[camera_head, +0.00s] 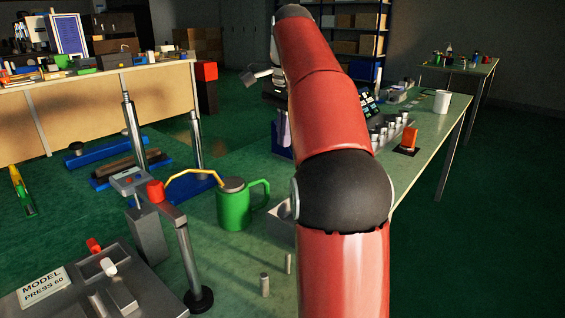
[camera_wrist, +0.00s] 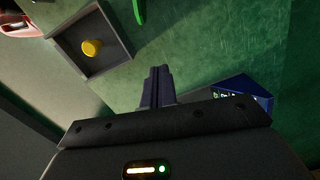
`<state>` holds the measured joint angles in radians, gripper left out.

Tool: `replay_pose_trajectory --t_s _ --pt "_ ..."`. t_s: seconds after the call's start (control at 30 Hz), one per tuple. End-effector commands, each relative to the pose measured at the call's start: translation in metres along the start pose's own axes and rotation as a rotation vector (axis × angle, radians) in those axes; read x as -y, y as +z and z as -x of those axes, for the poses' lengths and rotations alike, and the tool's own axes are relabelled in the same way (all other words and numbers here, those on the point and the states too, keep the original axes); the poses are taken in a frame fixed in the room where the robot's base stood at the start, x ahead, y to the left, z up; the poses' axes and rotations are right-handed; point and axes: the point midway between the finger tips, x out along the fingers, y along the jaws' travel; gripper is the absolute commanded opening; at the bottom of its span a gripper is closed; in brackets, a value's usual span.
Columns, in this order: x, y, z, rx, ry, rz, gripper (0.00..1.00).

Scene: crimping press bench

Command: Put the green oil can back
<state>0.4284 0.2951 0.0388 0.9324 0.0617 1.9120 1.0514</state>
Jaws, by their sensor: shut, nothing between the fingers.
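The green oil can (camera_head: 234,207) stands upright on the green bench, left of my red arm in the head view. Its handle is on the right and its bent yellow spout reaches left, close to the red cap on a grey post. In the wrist view, my gripper (camera_wrist: 157,72) has its two dark fingers together with nothing between them. A green sliver (camera_wrist: 139,11) at the top edge of that view may be part of the can, apart from the fingers. In the head view I cannot clearly make out my fingers beside the arm.
A grey tray (camera_wrist: 63,42) holding a yellow piece (camera_wrist: 91,47) lies near my gripper. A blue box (camera_wrist: 246,92) is right of the fingers. The press (camera_head: 85,285) and small metal pins (camera_head: 265,285) are at the front. A white mug (camera_head: 442,101) stands farther back.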

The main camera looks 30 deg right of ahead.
Motion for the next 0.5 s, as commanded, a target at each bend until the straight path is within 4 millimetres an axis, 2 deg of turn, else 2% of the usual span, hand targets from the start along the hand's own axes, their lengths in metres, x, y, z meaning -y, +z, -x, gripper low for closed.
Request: replay_pose_trajectory --t_s 0.1,0.23,0.37,0.5 --pt "0.001 -0.004 0.007 -0.049 0.032 0.024 0.0" --pt "-0.001 -0.006 0.002 -0.06 0.041 0.027 0.0" --pt "-0.002 -0.006 -0.015 -0.058 0.042 0.026 0.0" --pt "-0.004 -0.008 -0.048 -0.058 0.042 0.025 0.0"
